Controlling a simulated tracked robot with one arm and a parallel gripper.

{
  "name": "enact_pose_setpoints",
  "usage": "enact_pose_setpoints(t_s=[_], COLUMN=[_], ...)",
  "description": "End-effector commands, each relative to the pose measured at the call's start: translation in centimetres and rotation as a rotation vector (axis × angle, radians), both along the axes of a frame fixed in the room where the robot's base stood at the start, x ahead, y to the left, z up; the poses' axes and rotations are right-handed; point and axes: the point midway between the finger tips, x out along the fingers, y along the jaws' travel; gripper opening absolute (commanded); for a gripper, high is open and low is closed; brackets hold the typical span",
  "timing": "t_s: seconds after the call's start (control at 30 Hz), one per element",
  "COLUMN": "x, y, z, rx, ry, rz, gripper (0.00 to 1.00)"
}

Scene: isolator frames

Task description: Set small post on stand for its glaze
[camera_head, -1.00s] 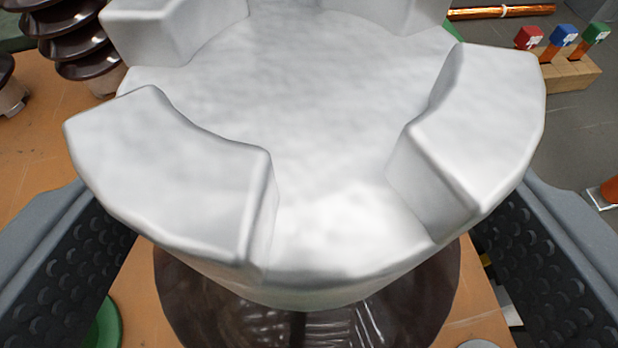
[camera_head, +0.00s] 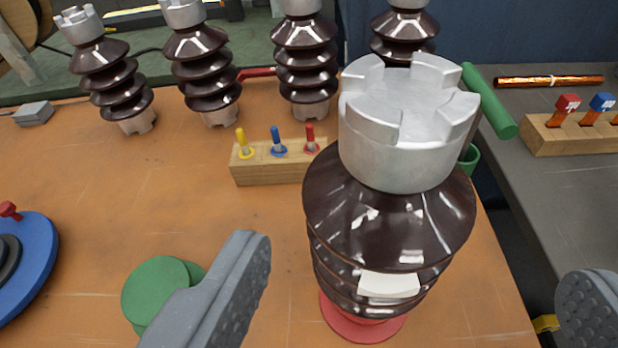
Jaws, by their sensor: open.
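A dark brown ribbed post (camera_head: 385,215) with a notched silver-grey metal cap stands upright on a red round base (camera_head: 362,327) at right of centre. A pale rectangular patch (camera_head: 388,284) shows on its lower ribs. My gripper (camera_head: 418,272) is open and empty; its left finger is in front and left of the post, its right finger at the right edge. The post stands beyond the fingers, apparently clear of both. Which disc is the glaze stand, I cannot tell for sure.
Several similar posts (camera_head: 195,55) stand at the back. A wooden block (camera_head: 255,168) holds yellow, blue and red pegs. Green discs (camera_head: 157,290) and a blue disc (camera_head: 35,270) lie at left. A green rod (camera_head: 490,103) is right of the post. Orange tabletop is clear at left centre.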

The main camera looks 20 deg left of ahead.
Motion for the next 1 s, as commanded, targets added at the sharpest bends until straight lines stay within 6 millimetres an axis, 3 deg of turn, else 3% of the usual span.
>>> enact_pose_setpoints(t_s=[0.23,0.37,0.47,0.53,0.73,0.83,1.0], x=[0.0,0.0,-0.6,-1.7,-7.8,-10.9,-13.7], y=[0.0,-0.6,-1.5,-2.0,-1.0,0.1,0.5], z=[0.2,3.1,8.2,13.0,26.4,30.5,33.5], rx=[0.0,-0.015,-0.029,-0.036,-0.016,-0.003,0.009], ry=[-0.002,-0.023,-0.049,-0.073,-0.139,-0.157,-0.167], rz=[-0.001,-0.023,-0.06,-0.091,-0.133,-0.13,-0.119], gripper=[0.8,0.8,0.8,0.8,0.8,0.8,0.8])
